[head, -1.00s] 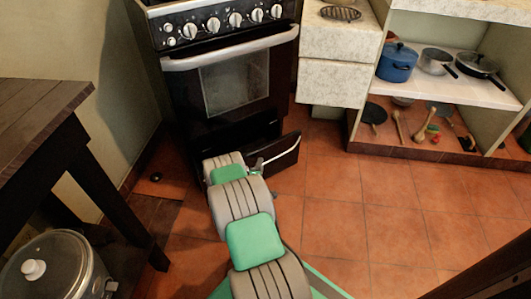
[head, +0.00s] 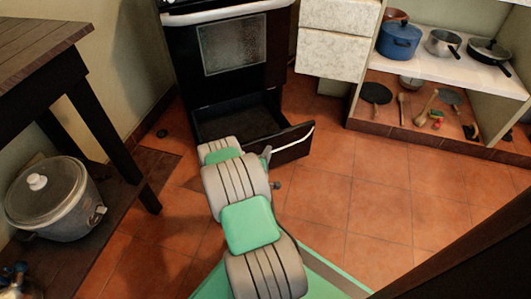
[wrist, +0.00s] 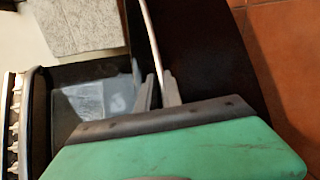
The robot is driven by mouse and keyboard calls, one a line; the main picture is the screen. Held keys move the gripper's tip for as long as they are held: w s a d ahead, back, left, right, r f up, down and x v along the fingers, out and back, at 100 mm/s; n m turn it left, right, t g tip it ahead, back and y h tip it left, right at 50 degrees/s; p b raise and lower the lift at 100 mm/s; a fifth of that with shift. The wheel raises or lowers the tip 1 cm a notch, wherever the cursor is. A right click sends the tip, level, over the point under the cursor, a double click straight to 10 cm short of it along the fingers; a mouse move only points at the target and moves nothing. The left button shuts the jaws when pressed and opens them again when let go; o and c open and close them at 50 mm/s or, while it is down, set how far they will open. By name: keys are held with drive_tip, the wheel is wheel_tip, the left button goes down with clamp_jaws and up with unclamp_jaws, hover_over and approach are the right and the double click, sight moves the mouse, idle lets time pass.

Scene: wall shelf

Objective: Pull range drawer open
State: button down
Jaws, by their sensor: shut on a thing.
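The black range (head: 228,65) stands against the back wall. Its bottom drawer (head: 292,146) is pulled out, and its dark interior shows behind the front panel. The drawer has a thin white handle bar (wrist: 150,38) along its front. My gripper (wrist: 158,92) is shut on this handle in the wrist view, with one dark finger on each side of the bar. In the head view my arm hides the left part of the drawer front and most of the gripper.
A dark wooden table (head: 45,45) with a slow cooker (head: 55,195) on its lower shelf stands at left. A shelf unit (head: 470,72) with pots stands at right. The tiled floor (head: 370,200) right of the arm is clear.

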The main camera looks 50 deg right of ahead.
drive_tip(key=shift+s+d, duration=0.1)
drive_tip(key=shift+s, duration=0.1)
drive_tip(key=c, duration=1.8)
unclamp_jaws()
drive_tip(key=shift+o, duration=1.4)
drive_tip(key=shift+w, duration=0.15)
drive_tip(key=p+v, duration=0.2)
drive_tip(key=v, duration=0.6)
drive_tip(key=shift+p, duration=0.3)
